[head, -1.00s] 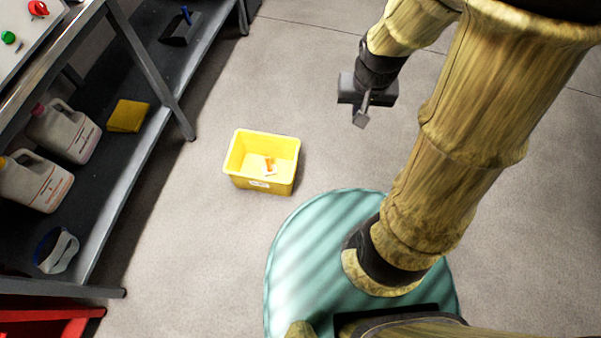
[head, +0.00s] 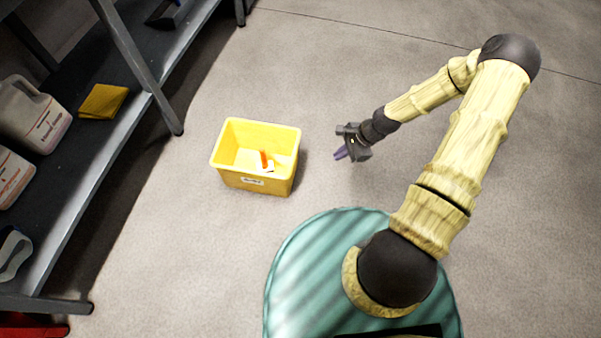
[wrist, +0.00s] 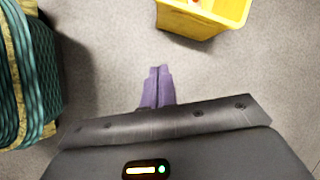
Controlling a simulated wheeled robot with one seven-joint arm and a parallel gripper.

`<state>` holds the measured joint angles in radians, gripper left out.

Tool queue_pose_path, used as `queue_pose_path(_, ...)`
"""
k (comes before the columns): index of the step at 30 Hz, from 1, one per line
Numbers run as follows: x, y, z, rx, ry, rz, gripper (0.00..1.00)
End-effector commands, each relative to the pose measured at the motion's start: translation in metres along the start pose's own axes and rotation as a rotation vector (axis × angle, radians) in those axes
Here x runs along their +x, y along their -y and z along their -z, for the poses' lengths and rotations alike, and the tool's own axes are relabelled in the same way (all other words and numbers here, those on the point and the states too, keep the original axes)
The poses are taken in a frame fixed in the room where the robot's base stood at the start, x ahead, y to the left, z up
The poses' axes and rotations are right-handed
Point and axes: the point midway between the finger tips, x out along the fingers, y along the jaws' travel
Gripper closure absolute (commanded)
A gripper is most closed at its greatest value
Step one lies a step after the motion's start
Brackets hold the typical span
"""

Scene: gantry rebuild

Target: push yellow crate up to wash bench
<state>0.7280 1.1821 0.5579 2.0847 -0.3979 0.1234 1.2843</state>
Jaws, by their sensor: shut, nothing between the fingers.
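The yellow crate (head: 240,181) stands upright on the floor, with an orange item and a white item inside it. The wash bench (head: 90,190) stands to its left, and a strip of bare floor lies between them. My gripper (head: 340,155) is to the right of the crate, apart from it, low over the floor. Its purple fingers (wrist: 158,85) are shut with nothing between them. In the wrist view the crate (wrist: 215,18) shows at the top, beyond the fingertips and a little right, cut off by the picture edge.
The bench's lower shelf holds white jugs (head: 32,115), a yellow sponge (head: 103,100) and a dustpan (head: 168,12). A bench leg (head: 150,80) stands at the shelf's front edge. A red object (head: 35,328) is at lower left. The floor right of the crate is clear.

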Motion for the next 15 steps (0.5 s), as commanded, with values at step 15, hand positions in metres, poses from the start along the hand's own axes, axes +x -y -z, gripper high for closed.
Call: queue_pose_path(15,0.128,0.014,0.055,0.564,0.262,0.213,1.00)
